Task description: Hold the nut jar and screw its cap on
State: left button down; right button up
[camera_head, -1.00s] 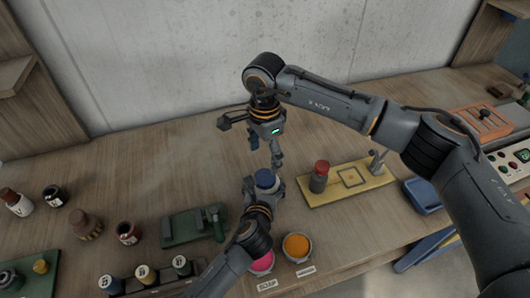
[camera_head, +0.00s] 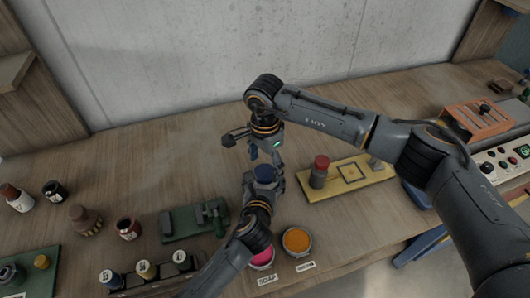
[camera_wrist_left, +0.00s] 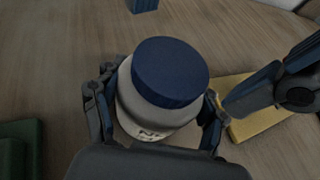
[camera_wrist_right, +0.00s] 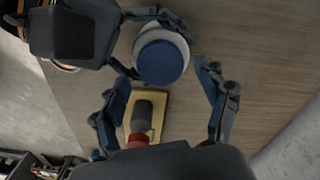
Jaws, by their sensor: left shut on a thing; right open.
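A white jar with a blue cap (camera_wrist_left: 170,72) on its top stands between the fingers of my left gripper (camera_wrist_left: 155,110). The left gripper is shut on the white jar body (camera_wrist_left: 140,118), whose label is partly hidden. The blue cap also shows in the head view (camera_head: 264,173) and the right wrist view (camera_wrist_right: 160,63). The cap covers the jar mouth; whether it is threaded tight I cannot tell. My right gripper (camera_head: 266,156) is open above the jar, its fingers spread to either side of the cap in the right wrist view, apart from it.
A green fixture (camera_head: 190,222) lies to the left. Pink (camera_head: 262,256) and orange (camera_head: 297,240) cups stand in front. Several jars stand at the left. The bench behind the grippers is clear.

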jog(key=shift+f, duration=1.2)
jog(key=c, duration=1.2)
jog(key=m, duration=0.5)
jog(key=shift+m, duration=0.3)
jog(key=m, duration=0.3)
jog(key=shift+m, duration=0.3)
jog(key=m, duration=0.3)
jog(key=shift+m, duration=0.4)
jog(key=m, duration=0.5)
jog(key=shift+f, duration=0.1)
jog(key=o, duration=1.4)
